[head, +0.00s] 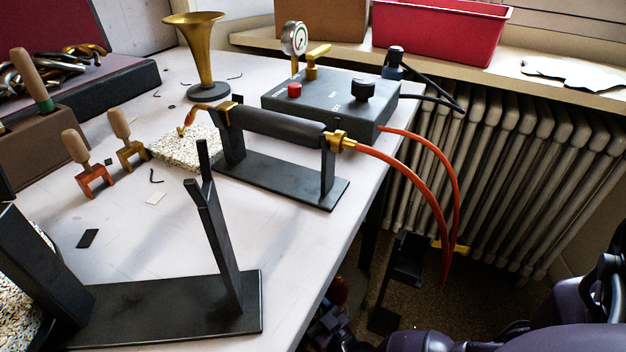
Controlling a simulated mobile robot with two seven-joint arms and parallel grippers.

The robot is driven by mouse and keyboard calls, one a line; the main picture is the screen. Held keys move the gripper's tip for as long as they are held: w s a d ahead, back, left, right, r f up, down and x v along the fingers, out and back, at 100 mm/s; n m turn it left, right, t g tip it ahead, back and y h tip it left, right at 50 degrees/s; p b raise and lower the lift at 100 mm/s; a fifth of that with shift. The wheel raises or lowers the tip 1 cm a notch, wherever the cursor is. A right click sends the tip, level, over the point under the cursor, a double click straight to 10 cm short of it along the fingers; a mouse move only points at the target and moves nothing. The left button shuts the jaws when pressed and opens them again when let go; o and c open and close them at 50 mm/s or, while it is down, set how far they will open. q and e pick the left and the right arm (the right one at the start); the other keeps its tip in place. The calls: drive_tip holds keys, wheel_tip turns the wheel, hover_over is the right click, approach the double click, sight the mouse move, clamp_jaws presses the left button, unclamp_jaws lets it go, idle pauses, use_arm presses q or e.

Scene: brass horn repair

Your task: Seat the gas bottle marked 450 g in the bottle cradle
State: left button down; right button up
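A black stand (165,312) with a flat base and upright arms is on the table in the foreground. It looks like the bottle cradle, and it holds nothing between its uprights. I see no gas bottle marked 450 g in the head view. Parts of my own dark arm show at the lower right, but I cannot make out a gripper. My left gripper is not in view.
A torch (275,122) with red hoses rests on its stand by a grey gauge box (325,102). A brass bell (205,55), wooden-handled clamps (124,140) and a speckled block (185,150) stand behind. A radiator (490,160) is at right.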

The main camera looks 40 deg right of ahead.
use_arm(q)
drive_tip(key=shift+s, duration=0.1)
use_arm(e)
drive_tip(key=c, duration=1.2)
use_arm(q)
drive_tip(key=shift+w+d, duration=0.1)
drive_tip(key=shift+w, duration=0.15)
use_arm(e)
clamp_jaws()
drive_tip(key=shift+s, duration=0.15)
